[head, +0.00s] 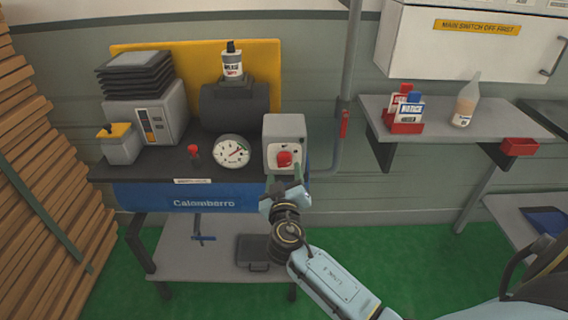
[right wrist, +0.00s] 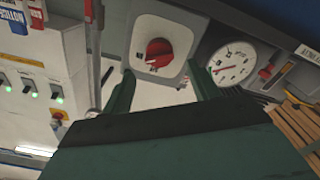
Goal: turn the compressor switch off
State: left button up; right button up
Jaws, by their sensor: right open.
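The compressor switch is a red rotary knob (head: 284,159) on a pale grey box (head: 284,128) at the right end of the compressor bench. The knob (right wrist: 159,53) also shows in the right wrist view, upper middle, on its light plate. My right gripper (head: 284,184) is just below and in front of the knob in the head view. In the right wrist view its two dark green fingers (right wrist: 160,90) are apart, with the knob beyond and between them. Nothing is held, and I see no contact with the knob. My left gripper is not in view.
A round pressure gauge (head: 232,151) sits just left of the switch box, with a small red-topped valve (head: 194,152) beyond it. A vertical pipe (head: 345,90) runs right of the box. A shelf (head: 460,122) holds notice cards and a bottle. Stacked wood fills the left edge.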

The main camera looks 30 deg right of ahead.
aim_at(284, 164)
jog(key=x, duration=0.5)
jog(key=c, duration=1)
